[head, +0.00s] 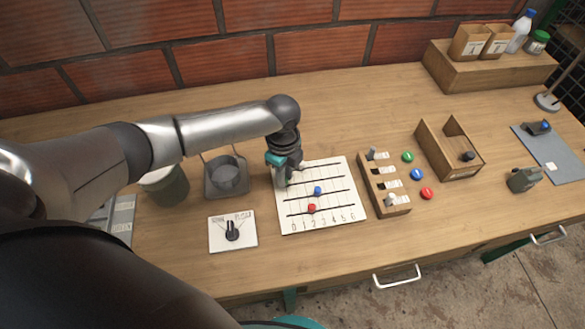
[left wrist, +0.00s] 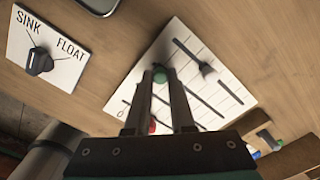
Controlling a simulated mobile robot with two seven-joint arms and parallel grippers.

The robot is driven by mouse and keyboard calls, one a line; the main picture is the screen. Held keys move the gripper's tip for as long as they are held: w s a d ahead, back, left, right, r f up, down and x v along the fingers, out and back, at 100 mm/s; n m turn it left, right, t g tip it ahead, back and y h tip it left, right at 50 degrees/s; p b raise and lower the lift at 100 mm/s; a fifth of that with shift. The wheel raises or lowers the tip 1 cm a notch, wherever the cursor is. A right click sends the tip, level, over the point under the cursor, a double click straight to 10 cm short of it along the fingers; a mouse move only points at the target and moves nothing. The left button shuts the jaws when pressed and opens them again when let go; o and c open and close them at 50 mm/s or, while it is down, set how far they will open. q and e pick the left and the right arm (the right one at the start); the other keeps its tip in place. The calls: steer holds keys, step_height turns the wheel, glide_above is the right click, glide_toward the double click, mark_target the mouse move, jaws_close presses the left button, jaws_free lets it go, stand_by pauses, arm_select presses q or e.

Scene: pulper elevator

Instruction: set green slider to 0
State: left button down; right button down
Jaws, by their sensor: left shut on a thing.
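The white slider board (head: 320,222) lies on the table, with several dark slots and numbers along its front edge. Its blue slider (head: 318,190) and red slider (head: 312,208) show in the head view. My left gripper (head: 287,178) is down at the board's left side. In the left wrist view its fingers (left wrist: 160,82) are shut on the green slider (left wrist: 160,74), near the left end of its slot. The gripper hides this slider in the head view. The red slider shows partly beside a finger (left wrist: 152,127).
A SINK/FLOAT dial (head: 232,231) and a square metal tray (head: 226,178) stand left of the board. A wooden switch block (head: 384,184), coloured buttons (head: 417,174) and an open wooden box (head: 448,150) stand right. The table behind the board is clear.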

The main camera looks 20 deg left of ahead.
arm_select(q)
steer(key=shift+s+a, duration=0.1)
steer(key=shift+a, duration=0.05)
steer(key=c, duration=0.8)
jaws_free()
steer(key=shift+o, duration=0.2)
steer(key=shift+r, duration=0.1)
step_height(320, 180, up, 15)
steer(key=p, duration=0.2)
steer(key=shift+p, duration=0.3)
